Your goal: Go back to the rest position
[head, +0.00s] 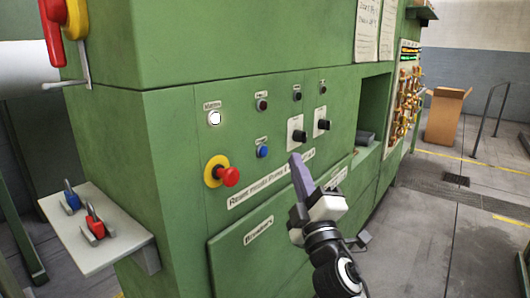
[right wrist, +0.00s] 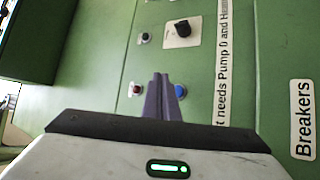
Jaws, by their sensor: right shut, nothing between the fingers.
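My right gripper (head: 299,166) is in front of the green machine's control panel (head: 275,140), below the two black knobs. Its purple fingers are together and hold nothing. In the right wrist view the shut fingers (right wrist: 164,88) point at the panel, with a blue button (right wrist: 180,91) just right of the tips and a red button (right wrist: 135,90) to their left. I cannot tell whether the fingers touch the panel. My left gripper is in neither view.
A red emergency button (head: 229,176) on a yellow base sticks out of the panel. A grey shelf (head: 75,235) with red and blue padlocks juts out at the lower left. A cardboard box (head: 443,118) stands at the back right. The floor right of my arm is clear.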

